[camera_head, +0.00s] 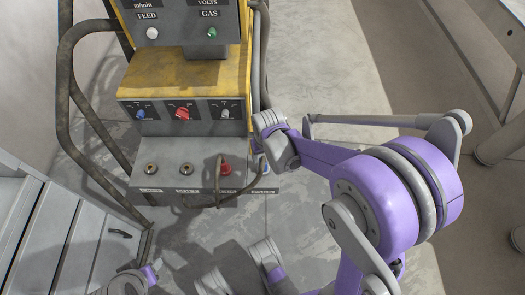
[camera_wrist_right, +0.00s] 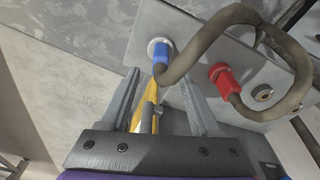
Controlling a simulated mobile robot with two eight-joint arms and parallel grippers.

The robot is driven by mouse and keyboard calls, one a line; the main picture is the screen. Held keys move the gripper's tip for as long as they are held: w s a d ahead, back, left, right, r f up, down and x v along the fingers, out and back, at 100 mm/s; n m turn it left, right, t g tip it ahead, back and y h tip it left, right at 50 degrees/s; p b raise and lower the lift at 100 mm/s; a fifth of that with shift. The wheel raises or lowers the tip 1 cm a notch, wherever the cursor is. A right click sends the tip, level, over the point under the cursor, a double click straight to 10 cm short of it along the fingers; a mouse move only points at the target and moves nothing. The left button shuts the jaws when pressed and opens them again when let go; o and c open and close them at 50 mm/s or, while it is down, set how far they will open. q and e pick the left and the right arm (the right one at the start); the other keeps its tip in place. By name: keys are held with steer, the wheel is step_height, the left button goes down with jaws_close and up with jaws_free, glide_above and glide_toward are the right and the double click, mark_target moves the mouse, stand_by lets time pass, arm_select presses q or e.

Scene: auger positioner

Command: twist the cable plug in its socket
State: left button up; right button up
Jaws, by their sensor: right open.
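The blue plug (camera_wrist_right: 161,53) sits in a socket on the grey panel, with a thick brown cable (camera_wrist_right: 205,35) bending away from it. In the head view only a little blue (camera_head: 264,166) shows beside my right gripper. A red plug (camera_wrist_right: 219,74) sits in the same panel, also visible in the head view (camera_head: 226,169); the cable loops round to it. My right gripper (camera_wrist_right: 159,80) is open, its fingertips just short of the blue plug, which lies between their lines. In the head view it (camera_head: 268,150) is at the panel's right end. Grey and purple parts, perhaps my left gripper (camera_head: 135,280), show at the bottom.
The yellow machine (camera_head: 185,72) with knobs and a gauge box stands above the panel (camera_head: 150,180), which has bare sockets at left. Dark tube rails (camera_head: 64,90) flank it. A grey drawer cabinet (camera_head: 45,235) stands at lower left. Bare floor lies right of the machine.

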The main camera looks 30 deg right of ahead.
mark_target(263, 164)
steer(key=f, duration=0.1)
steer(key=f+b, duration=0.1)
steer(key=f, duration=0.3)
steer(key=shift+w, duration=0.35)
steer(key=shift+r, duration=0.1)
jaws_close()
